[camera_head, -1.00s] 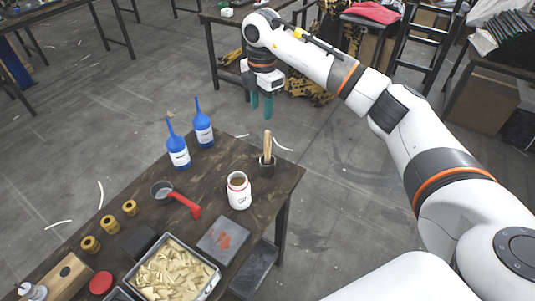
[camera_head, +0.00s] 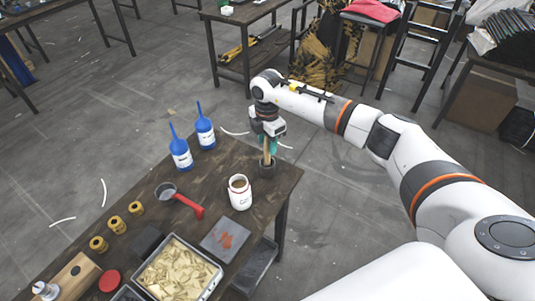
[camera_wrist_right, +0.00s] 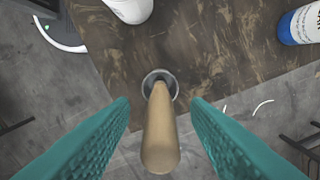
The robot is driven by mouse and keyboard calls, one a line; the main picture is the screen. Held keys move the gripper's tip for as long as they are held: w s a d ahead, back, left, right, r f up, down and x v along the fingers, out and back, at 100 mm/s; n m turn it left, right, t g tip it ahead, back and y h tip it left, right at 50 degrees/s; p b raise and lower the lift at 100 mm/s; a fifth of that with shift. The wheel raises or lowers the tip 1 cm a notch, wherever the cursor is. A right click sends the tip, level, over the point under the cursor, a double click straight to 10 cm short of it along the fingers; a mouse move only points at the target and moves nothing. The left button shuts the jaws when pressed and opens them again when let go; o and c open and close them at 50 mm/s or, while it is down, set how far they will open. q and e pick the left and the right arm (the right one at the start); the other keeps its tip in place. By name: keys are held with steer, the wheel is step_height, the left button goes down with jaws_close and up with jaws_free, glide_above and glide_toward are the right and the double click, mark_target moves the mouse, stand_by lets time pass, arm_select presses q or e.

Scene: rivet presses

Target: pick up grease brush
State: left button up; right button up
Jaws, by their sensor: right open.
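The grease brush (camera_head: 267,152) stands upright with its pale wooden handle up, in a small dark cup (camera_head: 267,170) near the table's far right corner. In the right wrist view the handle (camera_wrist_right: 160,135) points up at the camera, and the cup's round rim (camera_wrist_right: 172,80) shows beyond it. My right gripper (camera_head: 270,146) is over the brush, pointing down. Its two teal fingers (camera_wrist_right: 160,128) are open, one on each side of the handle, with a gap visible on both sides. The brush's bristle end is hidden in the cup. My left gripper is not in view.
A white jar (camera_head: 239,192) stands close to the cup. Two blue bottles (camera_head: 181,152) stand at the table's back edge. A red-handled ladle (camera_head: 180,198), brass pieces (camera_head: 117,223) and a tray of wooden bits (camera_head: 178,270) lie on the dark wooden table (camera_head: 235,157).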

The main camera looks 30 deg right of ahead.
steer(key=shift+f, duration=0.1)
steer(key=shift+c, duration=0.5)
jaws_close()
